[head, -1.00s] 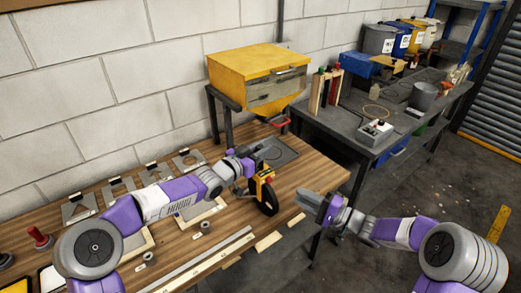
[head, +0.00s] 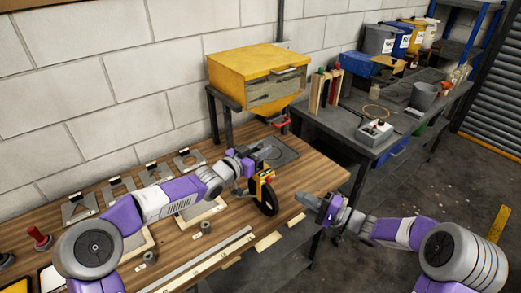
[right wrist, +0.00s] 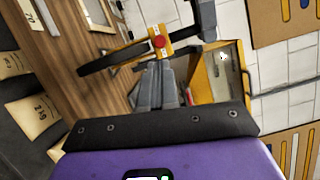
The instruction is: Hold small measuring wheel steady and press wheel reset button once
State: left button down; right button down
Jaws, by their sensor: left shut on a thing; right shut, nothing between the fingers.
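The small measuring wheel (head: 267,198) has a yellow body and a black tyre and stands upright near the right end of the wooden bench. Its red reset button (right wrist: 158,42) faces the right wrist camera on the yellow body (right wrist: 149,47); the black wheel (right wrist: 103,60) is left of it there. My left gripper (head: 262,152) is shut on the upper part of the measuring wheel; the exact grip is hard to see. My right gripper (head: 305,199) is shut and empty, right of the wheel and apart from it. Its fingers (right wrist: 157,86) point toward the yellow body.
A yellow cabinet (head: 250,72) stands behind the bench (head: 320,172). Metal stencil plates (head: 120,187) lie at the back left, with a long rule (head: 200,262) along the front edge.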

aim_at(269, 180)
dwell(0.8)
jog(key=s+a+f+n+g+h, duration=0.2)
jog(key=s+a+f+n+h, duration=0.1)
jog(key=f+h, duration=0.25)
jog(key=s+a+f+n+g+h, duration=0.2)
jog(key=s+f+n+g+h, duration=0.15)
jog(key=f, duration=0.25)
notch_tip(269, 180, up, 12)
jog(key=w+d+n+t+h, duration=0.2)
jog(key=n+t+h, duration=0.4)
jog(key=t+h, duration=0.2)
jog(key=shift+r+t, duration=0.25)
jog(key=shift+t, duration=0.5)
jog(key=w+a, duration=0.5)
jog(key=w, duration=0.2)
dwell(1.1)
